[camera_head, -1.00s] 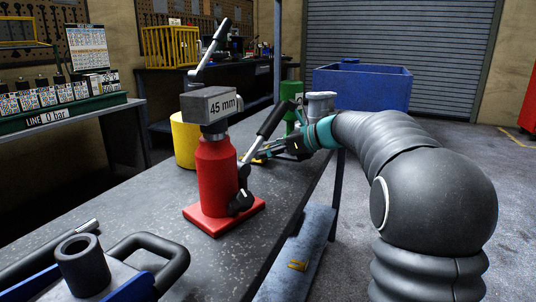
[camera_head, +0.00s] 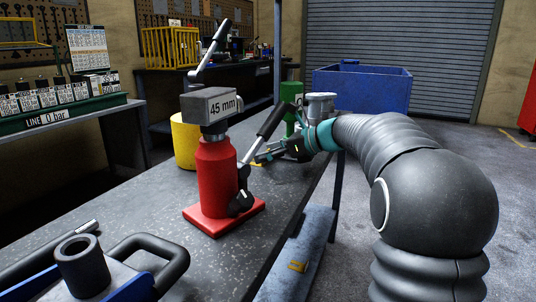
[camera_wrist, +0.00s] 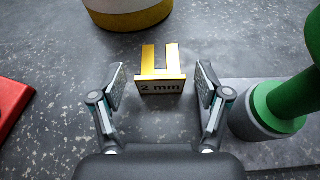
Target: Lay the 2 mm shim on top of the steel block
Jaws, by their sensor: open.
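The 2 mm shim (camera_wrist: 161,77) is a yellow U-shaped piece with a dark upright "2 mm" label plate. It lies on the dark speckled bench, its prongs pointing away from me in the wrist view. My gripper (camera_wrist: 160,90) is open, with one finger on each side of the label in that picture; neither finger appears to touch it. My gripper (camera_head: 270,152) also shows in the head view, low over the bench behind the red jack. The steel block (camera_head: 210,105), grey and marked "45 mm", sits on top of the red jack (camera_head: 215,170).
A yellow cylinder (camera_head: 186,140) stands behind the red jack. A green object (camera_wrist: 282,105) stands close to my gripper's right in the wrist view. A thin lever (camera_head: 262,140) leans up between the jack and my gripper. A blue bin (camera_head: 362,90) is behind.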

